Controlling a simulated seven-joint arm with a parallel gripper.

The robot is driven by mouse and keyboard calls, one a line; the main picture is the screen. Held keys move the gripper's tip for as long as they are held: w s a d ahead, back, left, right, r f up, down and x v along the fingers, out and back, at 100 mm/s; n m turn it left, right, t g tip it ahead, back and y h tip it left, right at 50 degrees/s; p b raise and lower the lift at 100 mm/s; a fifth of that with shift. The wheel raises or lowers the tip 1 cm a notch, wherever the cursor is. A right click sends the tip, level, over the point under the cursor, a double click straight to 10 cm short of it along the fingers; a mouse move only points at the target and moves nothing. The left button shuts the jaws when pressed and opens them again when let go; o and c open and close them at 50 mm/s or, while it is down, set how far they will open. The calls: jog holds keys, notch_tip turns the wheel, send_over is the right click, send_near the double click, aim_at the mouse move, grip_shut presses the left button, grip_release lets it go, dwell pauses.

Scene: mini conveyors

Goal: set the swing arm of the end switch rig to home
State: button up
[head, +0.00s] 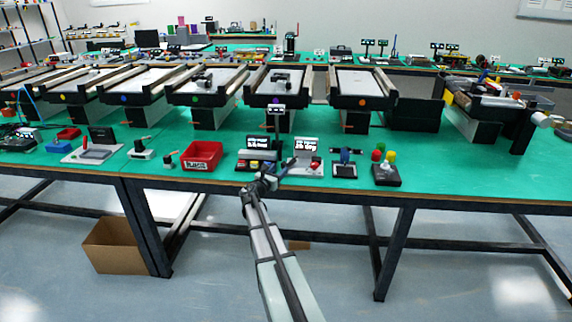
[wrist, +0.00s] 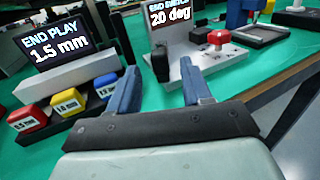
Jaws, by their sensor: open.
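The end switch rig stands at the front of the green bench, with a dark screen (head: 306,145) on a pale base. In the wrist view its screen (wrist: 170,14) reads 20 deg, with the top line partly cut off. A red knob (wrist: 218,37) stands on the pale base (wrist: 214,56) beside the screen; it also shows in the head view (head: 314,165). I cannot clearly make out the swing arm itself. My gripper (head: 272,180) is open and empty at the bench's front edge. In the wrist view its blue fingers (wrist: 158,75) are apart, just short of the rig.
Left of the rig, an END PLAY screen (wrist: 58,38) reads 1.5 mm above red, yellow and blue blocks (wrist: 66,102). A red bin (head: 202,156) stands further left. A box with red, yellow and green knobs (head: 386,174) stands right. Several conveyors (head: 277,82) line the back.

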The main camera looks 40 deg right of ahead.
aim_at(286, 163)
jog(key=x, duration=0.7)
jog(key=shift+c, duration=0.2)
grip_shut()
dwell(0.5)
